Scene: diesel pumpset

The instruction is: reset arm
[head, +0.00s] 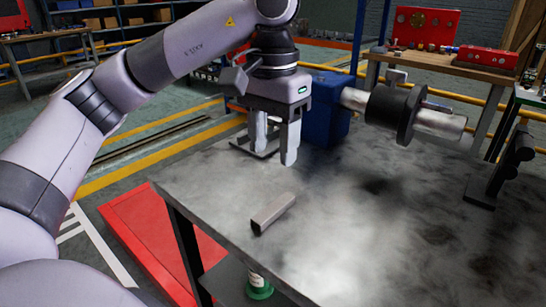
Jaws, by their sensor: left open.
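My left arm comes in from the left and reaches over the grey metal table (380,230). My left gripper (273,150) points down above the back left part of the table. Its two fingers are apart, and I see nothing held between them. A small grey metal bar (273,213) lies on the table in front of the gripper, apart from it. My right gripper is not in view.
A blue machine housing (325,112) with a shaft and dark flange (392,112) stands behind the gripper. A dark bracket (497,172) stands at the right. A workbench with a red box (487,57) is behind. The table's front middle is clear.

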